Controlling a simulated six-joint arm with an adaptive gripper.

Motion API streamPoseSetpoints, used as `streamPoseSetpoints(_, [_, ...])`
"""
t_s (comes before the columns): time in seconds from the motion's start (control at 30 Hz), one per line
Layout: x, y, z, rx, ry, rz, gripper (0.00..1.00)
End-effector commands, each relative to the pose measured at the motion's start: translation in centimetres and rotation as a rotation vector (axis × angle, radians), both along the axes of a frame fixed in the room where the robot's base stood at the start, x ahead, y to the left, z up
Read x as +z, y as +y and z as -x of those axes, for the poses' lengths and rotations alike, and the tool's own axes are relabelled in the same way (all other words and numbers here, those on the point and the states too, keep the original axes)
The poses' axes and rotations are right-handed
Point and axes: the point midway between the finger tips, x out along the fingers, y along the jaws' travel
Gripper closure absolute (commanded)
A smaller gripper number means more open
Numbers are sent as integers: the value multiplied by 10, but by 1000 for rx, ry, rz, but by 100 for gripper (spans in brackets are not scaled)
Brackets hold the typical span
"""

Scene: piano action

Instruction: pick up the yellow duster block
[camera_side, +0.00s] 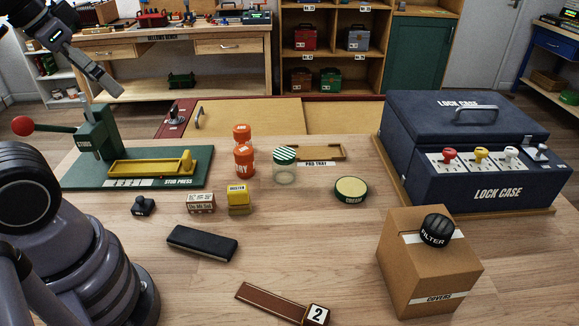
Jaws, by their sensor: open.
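The yellow duster block (239,201) stands on the wooden table near the middle left, with a dark-lettered label on its upper part. It is fully visible and nothing covers it. My gripper (112,88) is high at the upper left, above and behind the green stud press, well apart from the block. It is open, and I see nothing held in it.
A small labelled box (201,203) stands close left of the block. A black bar (202,244) lies in front. Orange jars (244,158) and a striped-lid jar (285,167) stand behind. The stud press (95,150) is at left.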

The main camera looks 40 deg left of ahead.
Motion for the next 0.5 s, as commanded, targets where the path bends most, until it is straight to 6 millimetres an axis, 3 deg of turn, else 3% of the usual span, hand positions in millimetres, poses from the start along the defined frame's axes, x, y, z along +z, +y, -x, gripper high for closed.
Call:
streamPoseSetpoints(0.33, [-2, 0, -2, -10, 25, -12, 13])
streamPoseSetpoints(0.5, [-23, 4, -19, -85, 218, -115, 13])
